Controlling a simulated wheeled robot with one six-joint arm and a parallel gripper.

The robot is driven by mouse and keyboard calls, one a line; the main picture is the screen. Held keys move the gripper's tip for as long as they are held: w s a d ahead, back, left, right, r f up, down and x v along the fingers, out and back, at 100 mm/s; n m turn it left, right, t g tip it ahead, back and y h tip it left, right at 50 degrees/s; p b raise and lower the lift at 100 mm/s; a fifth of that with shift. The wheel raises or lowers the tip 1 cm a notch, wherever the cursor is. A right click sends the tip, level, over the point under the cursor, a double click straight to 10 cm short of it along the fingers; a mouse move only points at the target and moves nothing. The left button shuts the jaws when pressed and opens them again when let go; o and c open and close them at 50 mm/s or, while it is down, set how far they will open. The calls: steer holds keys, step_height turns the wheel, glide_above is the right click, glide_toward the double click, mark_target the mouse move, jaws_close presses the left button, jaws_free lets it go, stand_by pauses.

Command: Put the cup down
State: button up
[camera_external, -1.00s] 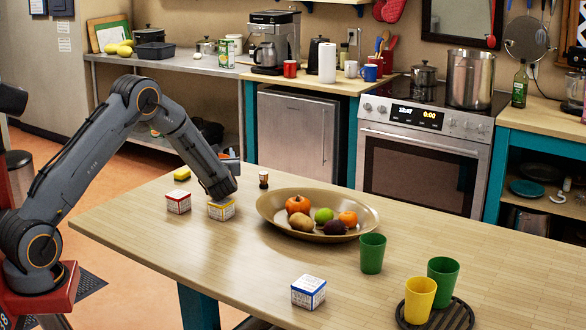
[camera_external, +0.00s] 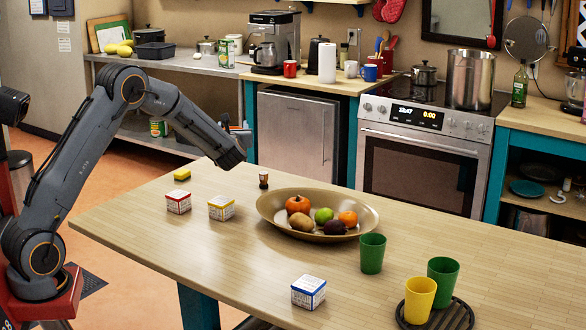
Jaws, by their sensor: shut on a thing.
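My gripper (camera_external: 240,131) is mostly hidden behind the end of my arm, above the far left edge of the wooden table (camera_external: 440,235); only a small bluish part shows. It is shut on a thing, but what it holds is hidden. A green cup (camera_external: 372,254) stands upright on the table right of centre. A second green cup (camera_external: 443,280) and a yellow cup (camera_external: 420,299) stand on a dark round ribbed mat (camera_external: 461,318) at the front right. All three are well apart from my gripper.
A wide bowl of fruit (camera_external: 268,213) sits mid-table. A blue box (camera_external: 308,292) is in front. Bare tabletop lies between.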

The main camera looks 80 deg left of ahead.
steer(key=w+d+r+m+t+h, duration=0.2)
steer(key=w+d+m+t, duration=0.15)
steer(key=w+d, duration=0.85)
steer(key=w+d+r+m+t+h, duration=0.2)
steer(key=w+d+t, duration=0.2)
steer(key=w+d, duration=0.75)
steer(key=w+d+r+m+t+h, duration=0.2)
steer(key=w+d+m+t, duration=0.15)
steer(key=w+d, duration=0.8)
steer(key=w+d+r+m+t+h, duration=0.2)
steer(key=w+d+h, duration=0.15)
steer(key=d, duration=1.35)
steer(key=w+d+r+m+t+h, duration=0.1)
steer(key=w+d+r+m+h, duration=0.2)
steer(key=d, duration=1.3)
steer(key=w+d+r+m+t+h, duration=0.15)
steer(key=d+h, duration=0.35)
steer(key=d, duration=1.2)
step_height(320, 180, down, 10)
steer(key=m+p, duration=0.1)
steer(key=p, duration=0.2)
steer(key=shift+d, duration=0.35)
steer(key=shift+f+b, duration=0.7)
steer(key=shift+b, duration=0.05)
steer(key=o, duration=1.3)
